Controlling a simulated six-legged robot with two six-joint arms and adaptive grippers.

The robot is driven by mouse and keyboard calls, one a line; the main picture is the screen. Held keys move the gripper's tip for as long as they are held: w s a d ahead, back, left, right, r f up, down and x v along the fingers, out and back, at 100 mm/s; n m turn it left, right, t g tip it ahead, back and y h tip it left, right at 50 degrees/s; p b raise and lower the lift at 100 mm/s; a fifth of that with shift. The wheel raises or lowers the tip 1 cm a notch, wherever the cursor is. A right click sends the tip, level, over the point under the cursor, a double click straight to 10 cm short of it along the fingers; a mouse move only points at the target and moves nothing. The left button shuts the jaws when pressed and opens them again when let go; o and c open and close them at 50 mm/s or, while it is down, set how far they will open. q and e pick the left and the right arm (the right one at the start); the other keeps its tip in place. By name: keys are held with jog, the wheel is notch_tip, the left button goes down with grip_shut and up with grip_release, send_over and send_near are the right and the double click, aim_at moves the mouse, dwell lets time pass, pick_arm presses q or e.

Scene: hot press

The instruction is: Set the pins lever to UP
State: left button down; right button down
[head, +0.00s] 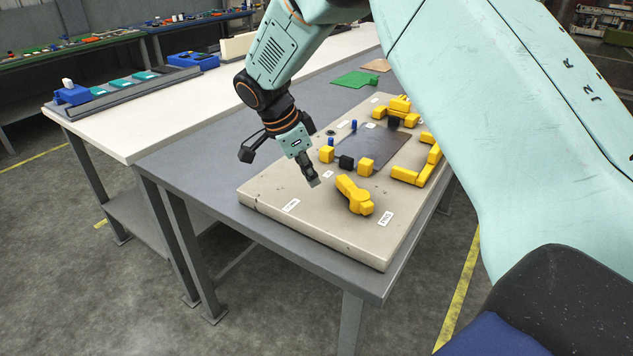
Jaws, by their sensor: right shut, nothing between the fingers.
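A yellow lever (354,194) lies near the front edge of the beige fixture plate (270,190). Its thick rounded end is at the lower right, and its other end points up and left. A small white label (291,205) is to its left and another white label (386,219) to its right; their text is too small to read. My right gripper (314,182) is shut and empty, pointing down above the plate just left of the lever. A small gap shows between the fingertips and the lever. My left gripper is not in view.
Yellow blocks (366,167), blue pins and a dark sheet (372,143) lie farther back on the plate. The grey table (190,160) is clear left of the plate. A green mat (352,79) lies behind.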

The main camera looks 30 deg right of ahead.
jog(key=v, duration=0.7)
jog(key=shift+d+p, duration=0.15)
jog(key=shift+p, duration=0.15)
jog(key=shift+s+a+r, duration=0.15)
jog(key=shift+s+a, duration=0.1)
jog(key=shift+w+d, duration=0.1)
jog(key=shift+d, duration=0.05)
